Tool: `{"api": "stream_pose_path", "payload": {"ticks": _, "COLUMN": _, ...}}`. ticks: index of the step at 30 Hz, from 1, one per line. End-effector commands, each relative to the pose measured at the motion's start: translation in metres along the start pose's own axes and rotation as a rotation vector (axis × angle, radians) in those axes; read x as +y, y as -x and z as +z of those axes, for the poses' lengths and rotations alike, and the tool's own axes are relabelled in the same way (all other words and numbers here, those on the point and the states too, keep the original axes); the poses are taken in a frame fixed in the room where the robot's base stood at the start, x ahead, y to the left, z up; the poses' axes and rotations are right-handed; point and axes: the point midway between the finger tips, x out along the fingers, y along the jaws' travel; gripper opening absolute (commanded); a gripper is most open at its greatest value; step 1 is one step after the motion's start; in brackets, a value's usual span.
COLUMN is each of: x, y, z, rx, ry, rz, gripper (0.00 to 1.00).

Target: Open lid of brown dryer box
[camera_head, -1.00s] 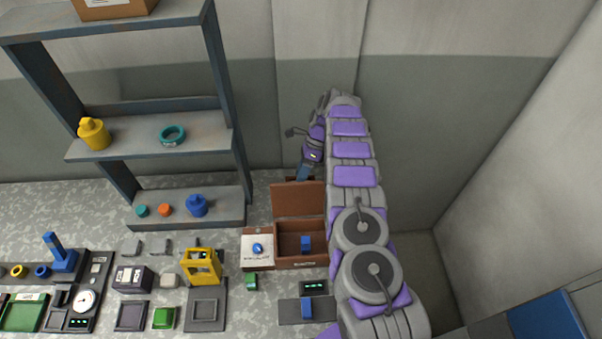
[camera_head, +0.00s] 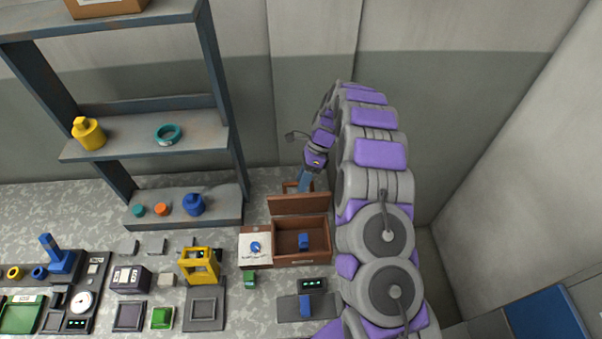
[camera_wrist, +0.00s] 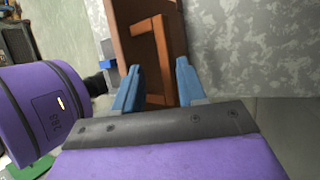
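The brown dryer box (camera_head: 316,260) stands on the table with its lid (camera_head: 285,204) raised at the rear edge, so the inside is exposed. A blue block (camera_head: 304,241) sits inside. A brown handle (camera_head: 288,187) sticks out behind the lid. My gripper (camera_head: 305,184) is behind the lid, beside the handle. In the wrist view my gripper (camera_wrist: 158,76) has its two blue fingers apart, with the brown handle (camera_wrist: 161,55) showing between them. I cannot tell whether a finger touches the handle or lid.
A white dial panel (camera_head: 255,247) adjoins the box on its left. A yellow frame (camera_head: 199,266) and small devices stand further left. A shelf (camera_head: 185,213) is at the back left. The back wall is close behind my gripper. A dark pad with a display (camera_head: 309,306) lies in front.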

Motion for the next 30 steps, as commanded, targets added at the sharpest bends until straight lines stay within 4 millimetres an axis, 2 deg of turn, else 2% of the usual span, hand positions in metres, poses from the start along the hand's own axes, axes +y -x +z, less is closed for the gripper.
{"api": "stream_pose_path", "payload": {"ticks": 18, "x": 0.068, "y": -0.015, "z": -0.017, "rx": -0.001, "ry": 0.0, "rz": 0.006, "gripper": 0.4}}
{"api": "stream_pose_path", "payload": {"ticks": 30, "x": 0.085, "y": -0.018, "z": -0.021, "rx": 0.0, "ry": 0.001, "rz": 0.003, "gripper": 0.4}}
